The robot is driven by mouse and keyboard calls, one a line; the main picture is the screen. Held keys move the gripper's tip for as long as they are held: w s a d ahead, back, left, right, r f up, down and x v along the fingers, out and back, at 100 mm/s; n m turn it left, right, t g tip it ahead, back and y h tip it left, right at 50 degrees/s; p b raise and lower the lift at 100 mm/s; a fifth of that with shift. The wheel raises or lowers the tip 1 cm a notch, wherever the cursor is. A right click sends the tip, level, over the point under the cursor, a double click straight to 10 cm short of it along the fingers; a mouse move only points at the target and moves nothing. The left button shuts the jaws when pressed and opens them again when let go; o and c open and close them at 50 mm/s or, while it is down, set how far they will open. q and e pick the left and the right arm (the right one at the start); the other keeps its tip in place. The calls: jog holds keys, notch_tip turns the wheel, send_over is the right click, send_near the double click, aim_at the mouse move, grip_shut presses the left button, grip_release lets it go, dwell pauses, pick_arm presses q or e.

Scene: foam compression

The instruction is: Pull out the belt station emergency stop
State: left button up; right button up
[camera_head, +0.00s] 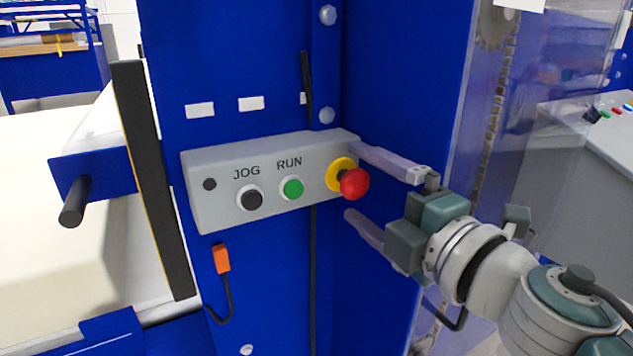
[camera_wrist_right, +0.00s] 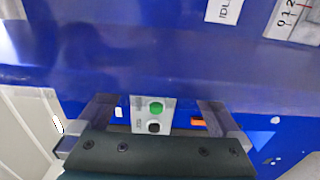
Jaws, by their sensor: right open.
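The emergency stop is a red mushroom button (camera_head: 354,184) on a yellow collar (camera_head: 337,172), at the right end of the grey control box (camera_head: 225,212). My right gripper (camera_head: 350,180) comes in from the right and is open. In the head view one finger lies above the red button and the other below it; I cannot tell whether either touches. In the right wrist view the red button is hidden, and the green button (camera_wrist_right: 156,107) shows between the fingers. My left gripper is not in view.
The box also carries a black JOG button (camera_head: 250,198) and a green RUN button (camera_head: 291,188). An orange plug (camera_head: 221,258) on a cable hangs below. Blue machine panels stand behind, with a clear guard (camera_head: 545,100) at right and a black-edged bar (camera_head: 152,180) at left.

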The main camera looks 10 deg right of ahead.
jog(key=p+v, duration=0.1)
jog(key=v, duration=0.6)
dwell(0.6)
